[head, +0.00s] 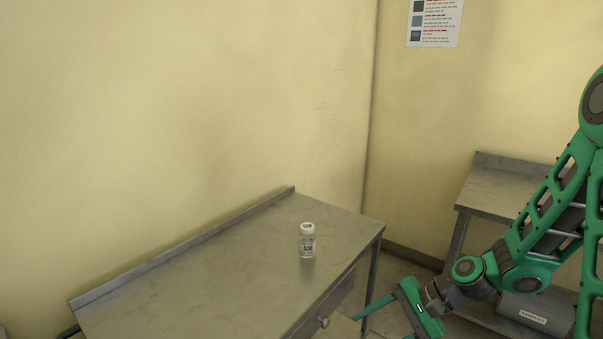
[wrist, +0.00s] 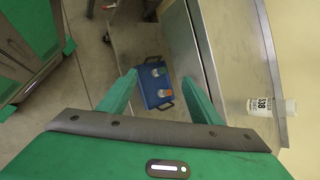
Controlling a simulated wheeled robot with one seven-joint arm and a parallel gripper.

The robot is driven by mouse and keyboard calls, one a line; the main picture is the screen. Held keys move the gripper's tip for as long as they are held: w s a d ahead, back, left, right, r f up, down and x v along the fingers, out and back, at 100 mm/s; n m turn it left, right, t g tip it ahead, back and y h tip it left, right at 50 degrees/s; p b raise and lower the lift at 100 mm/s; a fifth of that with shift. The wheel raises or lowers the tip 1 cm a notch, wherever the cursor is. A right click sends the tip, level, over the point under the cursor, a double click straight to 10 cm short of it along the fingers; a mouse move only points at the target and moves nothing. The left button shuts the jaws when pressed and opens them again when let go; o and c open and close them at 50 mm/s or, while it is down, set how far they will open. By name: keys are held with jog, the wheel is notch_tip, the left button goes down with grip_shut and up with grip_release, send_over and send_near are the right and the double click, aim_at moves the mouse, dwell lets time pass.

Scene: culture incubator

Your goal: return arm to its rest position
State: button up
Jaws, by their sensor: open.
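My arm is green and comes in from the right of the head view. My gripper (head: 383,322) is off the right end of the steel table, its jaws apart and empty. In the wrist view both green fingers of my gripper (wrist: 160,78) stand apart with nothing held between them. A small clear bottle (head: 307,243) with a white cap and a number label stands upright on the table (head: 215,268), clear of my gripper. The bottle also shows at the right of the wrist view (wrist: 270,106), beyond the fingers.
The table has a drawer with a knob (head: 324,322). A second steel table (head: 497,190) stands at the back right, with a labelled grey box (head: 520,303) below. A poster (head: 435,22) hangs above.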

jog(key=s+d+r+n+h, duration=0.2)
jog(key=s+d+r+h, duration=0.2)
jog(key=s+d+r, duration=0.3)
jog(key=s+d+r+n+g+h, duration=0.1)
jog(key=s+d+r+h, duration=0.4)
jog(key=s+d, duration=0.9)
jog(key=d+r+n, duration=0.1)
jog(key=d+r, duration=0.2)
jog(key=shift+d, duration=0.2)
jog(key=shift+w, duration=0.15)
jog(key=shift+w+f, duration=0.25)
jog(key=shift+w, duration=0.2)
